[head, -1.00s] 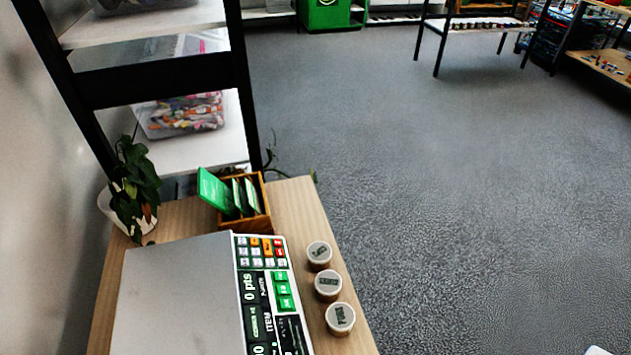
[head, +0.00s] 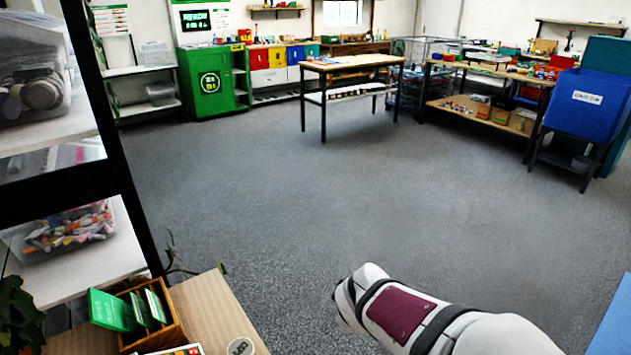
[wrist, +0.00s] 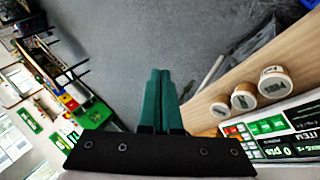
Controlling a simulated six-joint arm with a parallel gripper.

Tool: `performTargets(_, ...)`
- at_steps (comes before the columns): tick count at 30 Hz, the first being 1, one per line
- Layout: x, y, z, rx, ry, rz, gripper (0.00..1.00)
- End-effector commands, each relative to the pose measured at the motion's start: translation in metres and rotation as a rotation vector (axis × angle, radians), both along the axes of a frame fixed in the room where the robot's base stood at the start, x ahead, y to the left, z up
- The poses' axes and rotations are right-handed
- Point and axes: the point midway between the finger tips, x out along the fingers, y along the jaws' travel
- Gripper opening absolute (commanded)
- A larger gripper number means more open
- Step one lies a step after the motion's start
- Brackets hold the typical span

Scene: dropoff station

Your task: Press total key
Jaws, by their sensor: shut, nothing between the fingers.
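The register's key panel (wrist: 285,135) lies at the lower right of the wrist view, with red, green and white keys and a dark display. Its lettering is too small to tell which key is the total key. Only the panel's top edge (head: 178,350) shows at the bottom of the head view. My gripper (wrist: 160,74) has its two green fingers shut together with nothing between them. It is to the left of the panel in the wrist view, apart from the keys, with grey floor behind the tips. The fingers are not visible in the head view.
Three lidded jars (wrist: 244,97) stand along the wooden counter (wrist: 240,70) beside the panel. A wooden box (head: 165,325) with green cards sits on the counter in the head view. A black-framed shelf (head: 60,185) stands at left. The floor beyond is open.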

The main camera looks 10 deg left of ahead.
Motion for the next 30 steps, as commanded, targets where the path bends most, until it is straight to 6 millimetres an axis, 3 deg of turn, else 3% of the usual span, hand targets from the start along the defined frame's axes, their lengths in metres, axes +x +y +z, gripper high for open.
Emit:
performTargets(3, 0.025, 0.053, -0.007, -0.078, -0.087, 0.295, 0.0)
performTargets(8, 0.038, 0.13, -0.02, -0.163, -0.212, 0.692, 0.0)
performTargets(12, 0.029, 0.197, -0.036, -0.212, -0.323, 1.026, 0.0)
performTargets(18, -0.006, 0.271, -0.061, -0.239, -0.464, 1.422, 0.0)
performTargets(24, -0.03, 0.301, -0.074, -0.237, -0.54, 1.607, 0.0)
performTargets(30, -0.033, 0.304, -0.075, -0.237, -0.551, 1.629, 0.0)
